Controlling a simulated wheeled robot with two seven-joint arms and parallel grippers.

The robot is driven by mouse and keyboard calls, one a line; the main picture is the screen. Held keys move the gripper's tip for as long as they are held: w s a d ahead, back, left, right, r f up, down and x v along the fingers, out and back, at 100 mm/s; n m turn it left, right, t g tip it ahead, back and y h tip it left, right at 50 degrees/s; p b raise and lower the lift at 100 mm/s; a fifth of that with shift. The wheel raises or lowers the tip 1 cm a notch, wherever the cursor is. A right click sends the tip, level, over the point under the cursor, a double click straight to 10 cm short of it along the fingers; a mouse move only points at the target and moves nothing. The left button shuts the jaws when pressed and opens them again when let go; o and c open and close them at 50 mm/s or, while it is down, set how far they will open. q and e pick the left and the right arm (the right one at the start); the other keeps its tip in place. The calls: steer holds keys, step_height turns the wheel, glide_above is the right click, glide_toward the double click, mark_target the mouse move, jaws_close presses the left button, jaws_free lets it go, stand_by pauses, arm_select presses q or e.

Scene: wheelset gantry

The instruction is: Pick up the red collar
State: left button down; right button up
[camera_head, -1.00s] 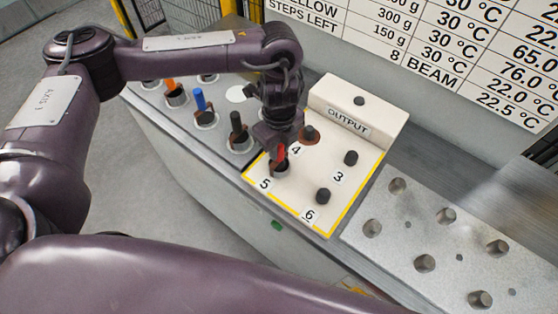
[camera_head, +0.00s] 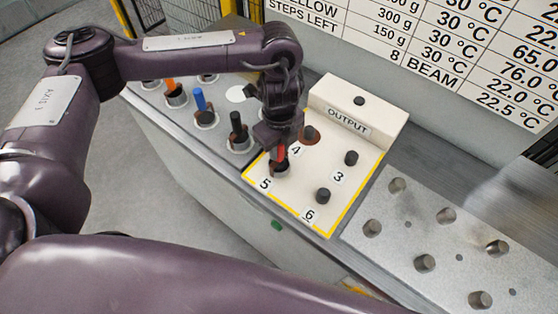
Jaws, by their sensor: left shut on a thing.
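The red collar (camera_head: 281,153) is a small red piece at the peg by number 5 on the cream OUTPUT board (camera_head: 318,211). My left gripper (camera_head: 280,148) points down over it and is shut on it. Only a narrow strip of red shows between the fingers; the rest is hidden by the gripper. A dark peg foot with a reddish-brown ring (camera_head: 279,168) shows just below the fingers. I cannot tell whether the collar touches the board. My right gripper is not in view.
Dark pegs stand by number 3 (camera_head: 351,158), number 6 (camera_head: 323,195) and number 4 (camera_head: 310,133). To the left, a grey plate holds blue (camera_head: 201,100), orange (camera_head: 172,88) and black (camera_head: 236,124) posts. A printed chart (camera_head: 450,50) stands behind.

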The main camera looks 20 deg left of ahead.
arm_select(q)
steer(key=shift+r, duration=0.1)
stand_by(0.3)
steer(key=shift+w+r, duration=0.1)
steer(key=shift+r, duration=0.65)
step_height(320, 180, up, 24)
steer(key=p, duration=0.6)
steer(key=shift+f, duration=0.25)
steer(key=shift+f, duration=0.1)
